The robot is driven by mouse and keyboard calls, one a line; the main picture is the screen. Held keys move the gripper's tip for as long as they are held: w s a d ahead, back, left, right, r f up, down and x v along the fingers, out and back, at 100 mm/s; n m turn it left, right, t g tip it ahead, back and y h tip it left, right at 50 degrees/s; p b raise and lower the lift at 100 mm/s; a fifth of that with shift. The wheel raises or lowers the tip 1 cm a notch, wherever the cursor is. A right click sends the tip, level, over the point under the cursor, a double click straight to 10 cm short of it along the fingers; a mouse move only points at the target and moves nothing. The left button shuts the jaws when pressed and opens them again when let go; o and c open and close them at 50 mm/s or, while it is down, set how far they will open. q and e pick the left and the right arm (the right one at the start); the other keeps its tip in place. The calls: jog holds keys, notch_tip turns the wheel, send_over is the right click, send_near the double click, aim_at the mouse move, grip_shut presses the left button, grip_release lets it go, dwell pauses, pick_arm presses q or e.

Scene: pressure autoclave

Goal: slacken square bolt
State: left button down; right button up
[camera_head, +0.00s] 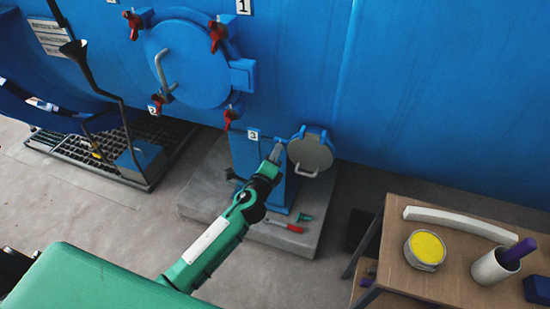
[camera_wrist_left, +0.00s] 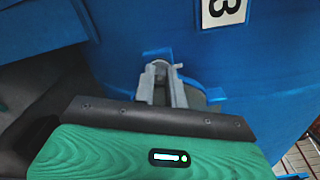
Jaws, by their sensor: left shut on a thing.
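My left gripper (camera_head: 276,152) reaches in from the lower left to the small blue port (camera_head: 262,182) beside label 3. Its fingers are shut at the near left edge of the round grey lid (camera_head: 311,152). In the left wrist view, the gripper (camera_wrist_left: 163,72) is closed around a small pale metal piece, which appears to be the square bolt (camera_wrist_left: 159,65). The fingers hide most of the bolt, so its angle cannot be told. My right gripper is not in view.
A larger blue door (camera_head: 190,60) with red clamps is above left. A red-handled tool (camera_head: 283,226) and a small green item (camera_head: 304,217) lie on the grey plinth (camera_head: 215,205). A wooden table (camera_head: 395,265) at right carries a yellow-topped tin (camera_head: 425,247) and a cup (camera_head: 492,268).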

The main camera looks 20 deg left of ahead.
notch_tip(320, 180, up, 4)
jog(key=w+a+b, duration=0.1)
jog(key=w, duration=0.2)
pick_arm(q)
jog(key=shift+d+f+n+p, duration=0.15)
jog(key=shift+n+p, duration=0.3)
jog(key=shift+n, duration=3.6)
jog(key=shift+a+f+n+p, duration=0.1)
jog(key=shift+n+p, duration=0.35)
jog(key=shift+n, duration=3.6)
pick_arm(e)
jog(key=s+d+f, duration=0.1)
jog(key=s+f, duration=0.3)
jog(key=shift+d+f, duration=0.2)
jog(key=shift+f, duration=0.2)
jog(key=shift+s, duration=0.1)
pick_arm(q)
jog(key=c, duration=1.7)
grip_release()
jog(key=shift+s, duration=0.15)
